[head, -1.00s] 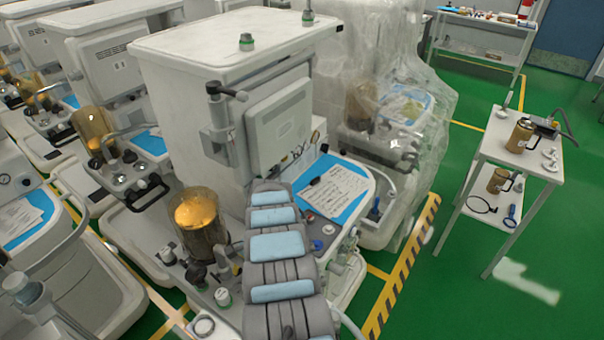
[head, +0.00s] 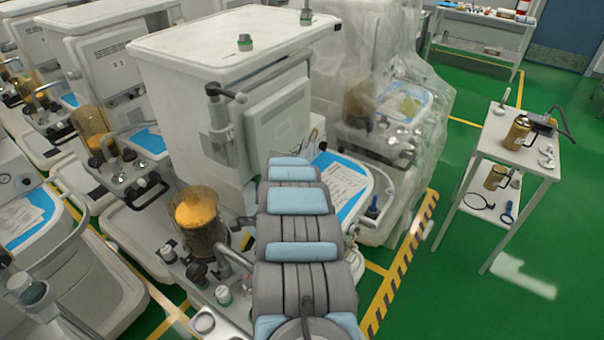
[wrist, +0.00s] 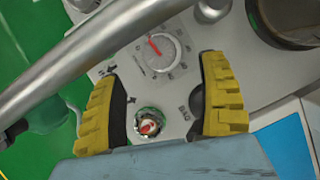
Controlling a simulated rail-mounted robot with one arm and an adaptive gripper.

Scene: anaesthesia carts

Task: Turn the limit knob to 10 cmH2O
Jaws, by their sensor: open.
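In the wrist view my gripper (wrist: 162,82) is open, its two yellow ribbed fingers apart over the grey machine panel. A round white dial (wrist: 165,52) with scale marks and a red pointer lies beyond and between the fingertips; the pointer leans up and left. Its numbers are too small to read, and I cannot tell whether this dial is the limit knob. A small green-ringed part with a red and white centre (wrist: 150,123) shows between the fingers. Neither finger visibly grips anything. In the head view my arm hides the gripper and this panel area.
A grey metal tube (wrist: 85,55) crosses the wrist view at upper left, close to the left finger. A white side table (head: 490,150) stands at right.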

